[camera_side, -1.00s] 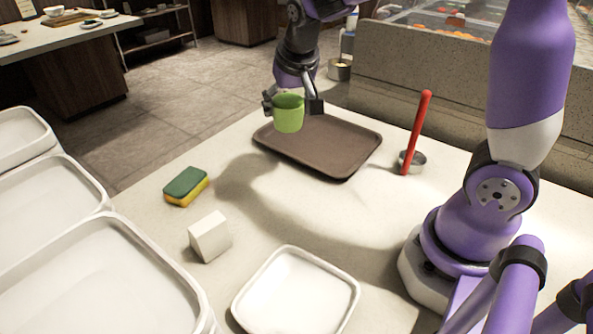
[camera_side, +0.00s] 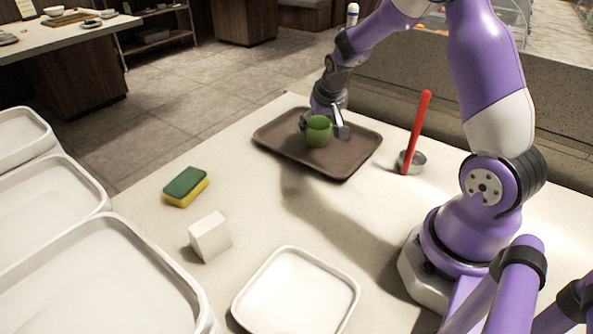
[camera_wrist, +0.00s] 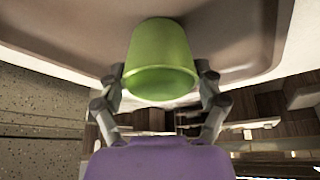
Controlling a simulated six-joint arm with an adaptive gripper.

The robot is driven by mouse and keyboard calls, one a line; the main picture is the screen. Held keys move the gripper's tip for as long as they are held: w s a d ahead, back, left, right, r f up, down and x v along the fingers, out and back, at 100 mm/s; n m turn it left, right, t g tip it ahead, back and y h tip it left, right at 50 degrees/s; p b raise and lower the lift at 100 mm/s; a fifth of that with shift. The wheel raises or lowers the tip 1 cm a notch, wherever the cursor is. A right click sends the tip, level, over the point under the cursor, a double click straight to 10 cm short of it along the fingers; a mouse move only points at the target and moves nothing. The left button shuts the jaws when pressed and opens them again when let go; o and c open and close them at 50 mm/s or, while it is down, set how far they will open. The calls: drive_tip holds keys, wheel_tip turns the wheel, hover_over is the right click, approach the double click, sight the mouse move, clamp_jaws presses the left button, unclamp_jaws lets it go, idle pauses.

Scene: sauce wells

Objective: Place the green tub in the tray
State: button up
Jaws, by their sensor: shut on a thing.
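The green tub (camera_side: 319,131) is a small cup shape, over the brown tray (camera_side: 283,141) in the side view. In the wrist view the green tub (camera_wrist: 160,62) sits between my two fingers, with the brown tray (camera_wrist: 232,35) behind it. My gripper (camera_side: 323,128) is shut on the tub, one finger on each side. The tub looks upright and low over the middle of the tray. I cannot tell whether its base touches the tray.
A green and yellow sponge (camera_side: 186,187), a white block (camera_side: 210,237) and a white dish (camera_side: 297,293) lie nearer. Large white trays (camera_side: 90,270) stand at left.

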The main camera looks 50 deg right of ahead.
drive_tip(key=shift+f, duration=0.15)
drive_tip(key=o, duration=1)
drive_tip(key=shift+o, duration=0.2)
drive_tip(key=shift+r, duration=0.3)
drive_tip(key=v, duration=1.2)
drive_tip(key=s+a+r+n+t+y, duration=0.1)
drive_tip(key=s+a+r+n+y, duration=0.1)
drive_tip(key=s+a+n, duration=0.5)
drive_tip(key=s+a+r, duration=0.1)
drive_tip(key=s+a, duration=0.3)
drive_tip(key=a, duration=0.4)
drive_tip(key=shift+s+t+y, duration=0.3)
drive_tip(key=shift+y, duration=0.1)
drive_tip(key=shift+a+r, duration=0.15)
drive_tip(key=shift+r, duration=0.05)
